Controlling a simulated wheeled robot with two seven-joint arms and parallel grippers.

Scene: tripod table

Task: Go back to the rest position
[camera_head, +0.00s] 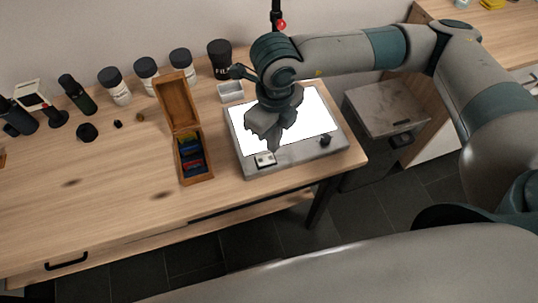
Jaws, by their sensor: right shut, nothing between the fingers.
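My right gripper (272,138) is above the front part of a bright white light panel (318,113) set in a grey base. Its arm comes in from the right, and the gripper points down. The fingers are shut with nothing seen between them. A small light-coloured piece (265,160) lies on the front edge of the base, just below the gripper. I cannot tell whether the fingertips touch the base. My left gripper is not in view.
An open wooden box (196,181) with coloured items stands left of the panel. Several bottles (115,87), a black film canister (220,60) and a small white tray (230,92) stand behind. The table's (110,200) front left is clear.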

